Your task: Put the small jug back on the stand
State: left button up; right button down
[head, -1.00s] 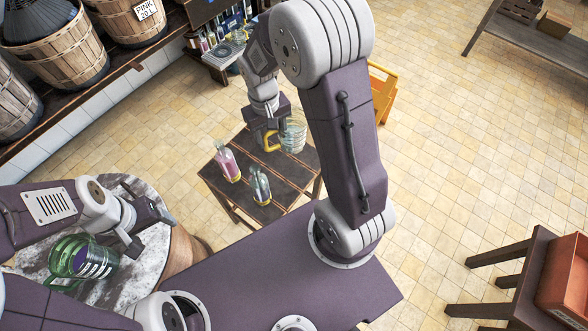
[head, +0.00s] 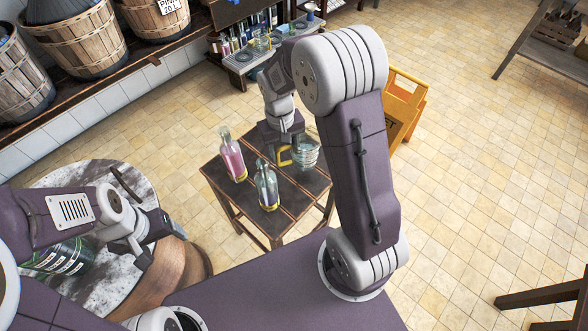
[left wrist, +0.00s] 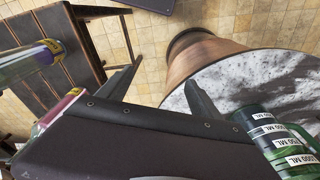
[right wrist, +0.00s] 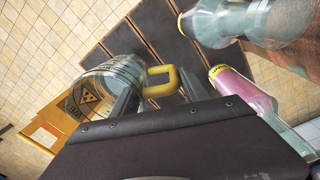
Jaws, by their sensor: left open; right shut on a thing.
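My left gripper (head: 162,246) is open and empty, near the marble-topped barrel. A green measuring jug (head: 62,258) stands there, partly hidden by my left arm; its labels show in the left wrist view (left wrist: 278,140).
A pink bottle (head: 232,157) and a clear bottle (head: 267,186) stand on the wooden table, left of the jug. A low stand (head: 243,62) with several bottles is at the back. A yellow floor sign (head: 404,105) is behind my right arm.

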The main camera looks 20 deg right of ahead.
aim_at(285, 162)
notch_tip(285, 162, down, 3)
jog(key=shift+w+r, duration=0.1)
jog(key=shift+w, duration=0.05)
notch_tip(285, 162, down, 3)
jog(key=shift+f+b, duration=0.1)
jog(key=shift+b, duration=0.5)
jog(key=shift+f, duration=0.35)
jog(key=shift+f, duration=0.1)
jog(key=c, duration=0.6)
grip_release()
jog(key=shift+o, duration=0.2)
